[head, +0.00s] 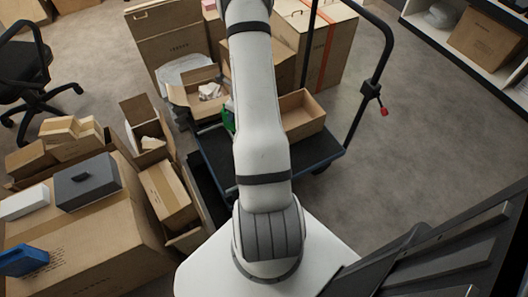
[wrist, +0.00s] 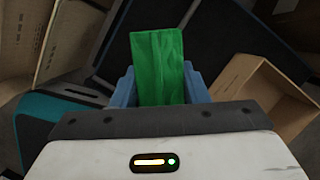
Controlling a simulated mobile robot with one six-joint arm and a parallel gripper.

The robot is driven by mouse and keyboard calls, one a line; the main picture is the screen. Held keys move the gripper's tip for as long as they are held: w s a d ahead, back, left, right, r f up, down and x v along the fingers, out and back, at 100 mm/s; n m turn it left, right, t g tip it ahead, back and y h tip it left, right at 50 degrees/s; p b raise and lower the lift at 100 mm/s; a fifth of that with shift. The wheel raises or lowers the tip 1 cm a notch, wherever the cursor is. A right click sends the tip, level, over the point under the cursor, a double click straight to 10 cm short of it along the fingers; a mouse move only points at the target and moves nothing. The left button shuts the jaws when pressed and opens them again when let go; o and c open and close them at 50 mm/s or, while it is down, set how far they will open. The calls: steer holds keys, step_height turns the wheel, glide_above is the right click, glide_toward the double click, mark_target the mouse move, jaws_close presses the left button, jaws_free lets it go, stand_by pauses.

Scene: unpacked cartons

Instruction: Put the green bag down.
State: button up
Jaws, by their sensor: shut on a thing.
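The green bag (wrist: 158,55) is in my gripper (wrist: 160,88), between its two blue fingers in the wrist view. The gripper is shut on it, and the bag sticks out beyond the fingertips. In the head view only a small green part of the bag (head: 228,121) shows at the left edge of my arm. My arm hides the rest of the bag and the gripper there. The dark trolley deck (head: 309,150) lies around this spot. I cannot tell whether the bag touches anything below it.
An open, shallow carton (head: 301,115) stands on the deck right of my arm; it also shows in the wrist view (wrist: 262,97). Another open carton (head: 188,95) holding white stuff is at left. Tall cartons (head: 165,45) stand behind. Bare deck shows in front of the shallow carton.

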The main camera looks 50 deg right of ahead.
steer(key=s+d+f+m+h+b, duration=0.2)
steer(key=s+d+f+m+b, duration=0.45)
steer(key=f, duration=0.35)
step_height(320, 180, down, 10)
steer(key=b, duration=0.6)
steer(key=shift+s+d+r+m+b, duration=0.2)
steer(key=shift+d+m+b, duration=0.15)
steer(key=shift+d+b, duration=0.1)
steer(key=shift+f, duration=0.15)
steer(key=o, duration=1.3)
steer(key=p+v, duration=0.6)
steer(key=v, duration=0.6)
steer(key=shift+a, duration=0.15)
